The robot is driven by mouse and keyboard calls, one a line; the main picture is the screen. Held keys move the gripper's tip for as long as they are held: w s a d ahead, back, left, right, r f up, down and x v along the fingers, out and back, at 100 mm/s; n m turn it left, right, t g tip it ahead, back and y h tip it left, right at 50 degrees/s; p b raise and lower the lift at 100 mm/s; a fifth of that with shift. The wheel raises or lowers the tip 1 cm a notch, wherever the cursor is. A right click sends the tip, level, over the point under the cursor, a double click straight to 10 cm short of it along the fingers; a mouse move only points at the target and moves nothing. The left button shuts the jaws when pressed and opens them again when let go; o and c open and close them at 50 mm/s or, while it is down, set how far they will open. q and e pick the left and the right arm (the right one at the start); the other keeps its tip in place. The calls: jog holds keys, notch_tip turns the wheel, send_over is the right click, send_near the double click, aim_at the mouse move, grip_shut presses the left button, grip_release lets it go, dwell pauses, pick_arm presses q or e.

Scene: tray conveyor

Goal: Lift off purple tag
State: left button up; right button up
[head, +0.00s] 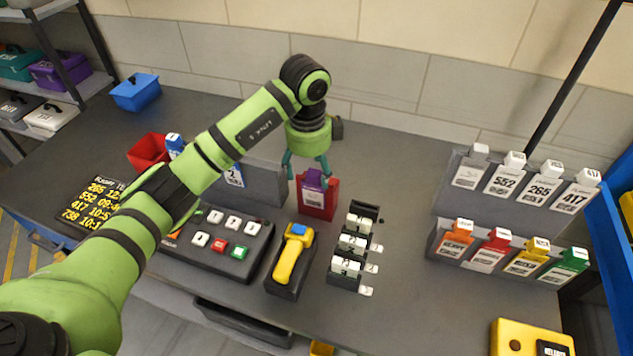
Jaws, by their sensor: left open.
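The purple tag (313,181) stands upright at a small red holder (318,204) near the middle of the table. A pale label shows on its lower front. My left gripper (307,165) points down just above the tag, its two teal fingers apart, one toward each side of the tag's top. I cannot tell whether the fingers touch the tag. My right gripper is not in view.
A yellow scanner (290,258) in a dark stand, a button panel (222,240) and a number-wheel block (351,248) stand in front. A tag rack (452,207) with white and coloured tags is at right. Red (148,152) and blue (136,92) bins are at left. Table between wheel block and rack is clear.

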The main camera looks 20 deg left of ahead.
aim_at(314, 182)
pick_arm(q)
jog(key=f, duration=0.1)
jog(key=f+p, duration=0.2)
jog(key=shift+d+f, duration=0.25)
jog(key=shift+f, duration=0.05)
jog(key=shift+w+f, duration=0.25)
jog(key=shift+f, duration=0.6)
jog(key=c, duration=1.3)
jog(key=shift+r, duration=0.15)
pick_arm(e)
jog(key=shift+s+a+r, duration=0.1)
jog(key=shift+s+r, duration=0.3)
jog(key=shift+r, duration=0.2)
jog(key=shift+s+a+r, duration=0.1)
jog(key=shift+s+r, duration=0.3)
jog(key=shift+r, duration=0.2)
